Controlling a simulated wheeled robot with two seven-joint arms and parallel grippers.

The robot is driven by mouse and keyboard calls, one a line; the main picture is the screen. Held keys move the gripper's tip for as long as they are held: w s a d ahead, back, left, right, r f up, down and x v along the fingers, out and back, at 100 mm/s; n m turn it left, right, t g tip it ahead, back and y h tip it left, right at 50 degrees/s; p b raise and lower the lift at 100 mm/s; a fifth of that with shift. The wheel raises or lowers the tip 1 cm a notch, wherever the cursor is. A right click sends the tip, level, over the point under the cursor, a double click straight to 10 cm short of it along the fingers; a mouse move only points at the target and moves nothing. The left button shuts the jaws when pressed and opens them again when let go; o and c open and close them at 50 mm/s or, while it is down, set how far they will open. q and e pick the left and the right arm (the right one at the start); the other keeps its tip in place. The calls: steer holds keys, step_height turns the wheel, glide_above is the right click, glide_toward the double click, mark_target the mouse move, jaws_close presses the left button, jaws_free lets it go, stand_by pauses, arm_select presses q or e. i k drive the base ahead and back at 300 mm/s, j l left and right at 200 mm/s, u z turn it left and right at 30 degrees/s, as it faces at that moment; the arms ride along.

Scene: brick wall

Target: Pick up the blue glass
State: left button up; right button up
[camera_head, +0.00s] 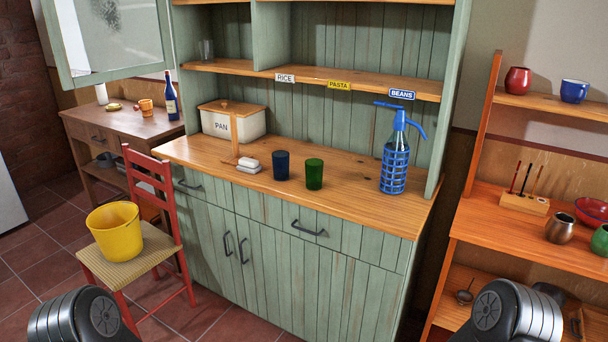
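The blue glass (281,165) stands upright on the wooden counter (350,202) of a green hutch, near the counter's middle. A green glass (314,174) stands close to its right, with a small gap between them. Parts of my two arms show at the bottom left and bottom right corners, well in front of the counter. My grippers are outside the frame, so I cannot see their fingers.
A blue siphon bottle (394,163) stands right of the glasses. A red chair (150,250) with a yellow bucket (115,231) stands in front left. The counter between green glass and siphon is clear.

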mark_target(281, 166)
steer(key=z, duration=0.25)
steer(key=i+j+z, duration=0.15)
steer(key=z, duration=0.25)
steer(key=i+j+z, duration=0.1)
steer(key=j+z, duration=0.25)
steer(key=i+j+z, duration=0.1)
steer(key=j+z, duration=0.3)
steer(key=i+j+z, duration=0.15)
steer(key=j, duration=0.75)
steer(key=j+z, duration=0.15)
steer(key=j, duration=0.8)
steer(key=i, duration=0.05)
